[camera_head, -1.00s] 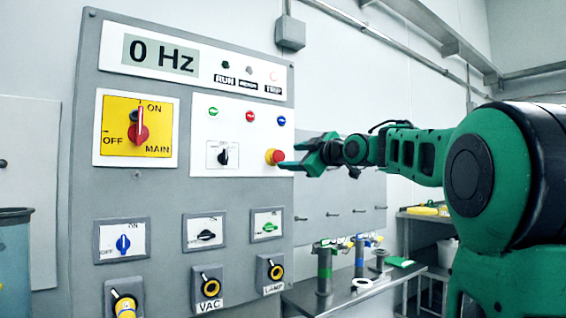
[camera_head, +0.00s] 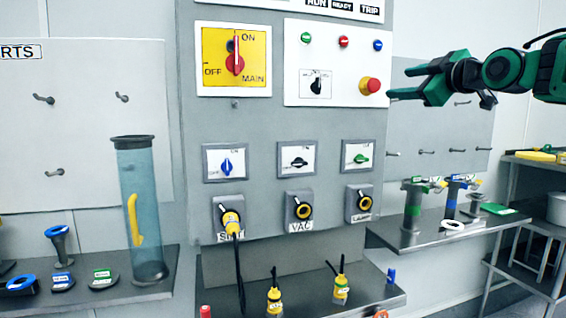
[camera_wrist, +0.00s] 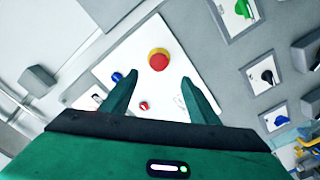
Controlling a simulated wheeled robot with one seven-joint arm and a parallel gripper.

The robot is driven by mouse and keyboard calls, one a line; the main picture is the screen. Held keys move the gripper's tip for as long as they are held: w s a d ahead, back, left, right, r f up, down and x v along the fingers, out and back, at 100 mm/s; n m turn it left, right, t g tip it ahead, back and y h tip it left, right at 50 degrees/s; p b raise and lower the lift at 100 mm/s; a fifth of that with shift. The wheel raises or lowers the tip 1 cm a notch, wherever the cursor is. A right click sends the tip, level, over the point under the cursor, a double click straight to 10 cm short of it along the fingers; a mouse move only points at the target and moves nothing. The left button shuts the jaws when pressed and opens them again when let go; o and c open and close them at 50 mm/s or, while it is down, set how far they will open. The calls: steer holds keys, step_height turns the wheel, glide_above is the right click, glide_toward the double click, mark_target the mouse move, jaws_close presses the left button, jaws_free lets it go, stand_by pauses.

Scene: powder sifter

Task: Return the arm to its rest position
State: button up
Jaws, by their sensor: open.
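My gripper (camera_head: 424,79) is green and open, with nothing between its fingers. In the head view it is at the upper right, just right of the grey control panel (camera_head: 270,120). In the wrist view my gripper (camera_wrist: 160,100) has its two fingers spread before the white switch plate. The red emergency button (camera_head: 369,85) with its yellow collar sits at the panel's right side, left of the fingertips. In the wrist view the red button (camera_wrist: 158,60) lies beyond and between the fingertips, apart from them.
A tall clear cylinder (camera_head: 144,215) stands on the left shelf. Yellow plugs (camera_head: 274,300) stand on the shelf below the panel. Metal parts (camera_head: 411,205) stand on the right shelf (camera_head: 395,238). Pegs (camera_head: 122,97) stick out of the wall boards.

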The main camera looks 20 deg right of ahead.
steer(key=s+a+f+m+g, duration=0.1)
steer(key=s+f+m+g, duration=0.25)
steer(key=f, duration=0.75)
steer(key=s+f+m+g+h, duration=0.1)
steer(key=s+f+m+g, duration=0.25)
steer(key=f, duration=0.65)
steer(key=s+a+f+m+g, duration=0.15)
steer(key=s+f, duration=0.25)
steer(key=f, duration=0.7)
steer(key=s+a+f+m+g, duration=0.2)
steer(key=s+f+g, duration=0.3)
steer(key=s+f, duration=0.4)
steer(key=s+a+f+m+g, duration=0.3)
steer(key=s+f, duration=0.6)
steer(key=s, duration=0.5)
steer(key=shift+a+m+g+y, duration=0.35)
steer(key=shift+m+g, duration=0.5)
steer(key=shift+m, duration=0.3)
steer(key=shift+w, duration=0.1)
steer(key=shift+w+f, duration=0.2)
steer(key=shift+w, duration=0.4)
